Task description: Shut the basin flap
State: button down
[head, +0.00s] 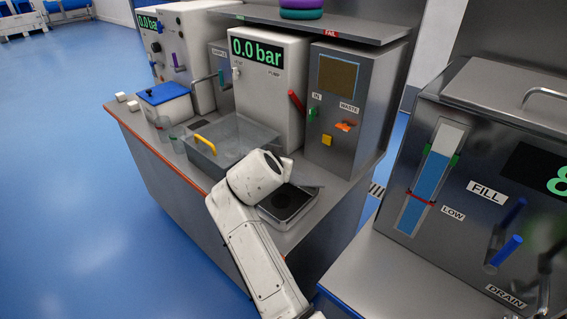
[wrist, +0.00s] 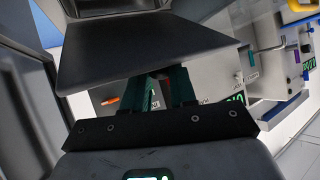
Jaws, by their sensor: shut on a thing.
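A dark grey flat plate (wrist: 140,48), which looks like the flap, fills the upper middle of the wrist view. My gripper (wrist: 168,76) is shut at the plate's near edge, with its green fingers reaching up to it. My fingertips are hidden there behind my white arm. A grey open basin (head: 236,131) with a yellow handle (head: 205,145) stands on the counter to the left of my wrist. How the plate joins the basin cannot be made out.
A black-topped square device (head: 287,204) sits on the counter close below my wrist. The pump cabinet (head: 270,85) and waste cabinet (head: 345,110) stand close behind. A steel tank unit (head: 480,190) stands at the right. The blue floor (head: 80,130) at the left is clear.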

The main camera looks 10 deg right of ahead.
jog(key=s+a+f+t+h+b, duration=0.1)
jog(key=f+b, duration=0.1)
jog(key=b, duration=0.3)
jog(key=a+f+n+t+h+b, duration=0.1)
jog(key=f+b, duration=0.2)
jog(key=b, duration=0.3)
jog(key=s+a+f+n+t+h+b, duration=0.1)
jog(key=f+t+b, duration=0.1)
jog(key=b, duration=0.4)
jog(key=shift+s+a+f, duration=0.35)
jog(key=shift+f, duration=0.2)
jog(key=f+b, duration=0.1)
jog(key=b, duration=0.2)
jog(key=f+t+h+b, duration=0.1)
jog(key=b, duration=0.2)
jog(key=shift+s+a+f+n, duration=0.1)
jog(key=shift+s+a+n, duration=0.1)
jog(key=shift+a+n, duration=0.15)
jog(key=shift+t+b, duration=0.3)
jog(key=shift+b, duration=0.1)
jog(key=c, duration=0.9)
grip_release()
jog(key=p+v, duration=0.1)
jog(key=v, duration=0.9)
jog(key=shift+s+a+f, duration=0.1)
jog(key=shift+s+a, duration=0.05)
jog(key=shift+s, duration=0.2)
